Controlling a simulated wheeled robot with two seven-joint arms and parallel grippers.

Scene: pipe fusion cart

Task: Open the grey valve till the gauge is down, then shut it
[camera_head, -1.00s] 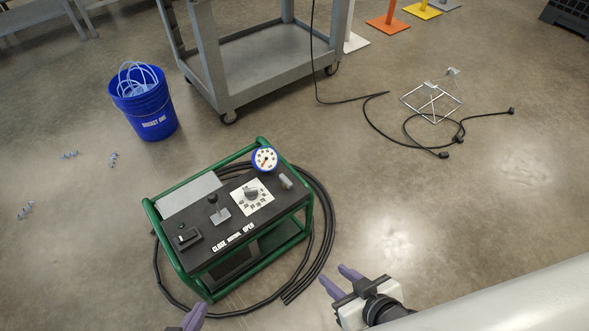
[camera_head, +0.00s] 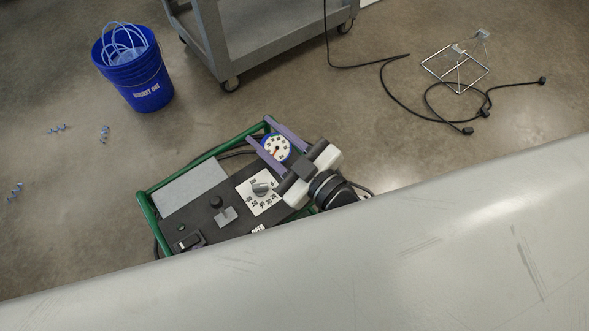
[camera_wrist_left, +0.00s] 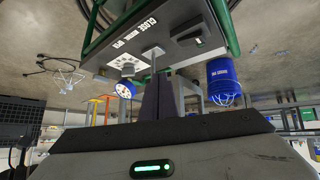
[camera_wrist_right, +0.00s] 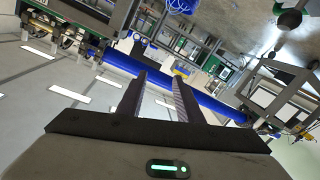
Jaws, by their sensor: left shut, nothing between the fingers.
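The round gauge (camera_head: 276,148) with a blue rim stands at the panel's far right corner. Its reading is too small to tell. In the left wrist view the gauge (camera_wrist_left: 125,88) shows upside down.
The green-framed unit (camera_head: 147,212) also carries a numbered dial (camera_head: 260,188) and a black-knobbed lever (camera_head: 217,203). A blue bucket (camera_head: 150,88), a grey cart (camera_head: 215,48) and a wire stand (camera_head: 456,66) with cables are beyond. My arm covers the lower right.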

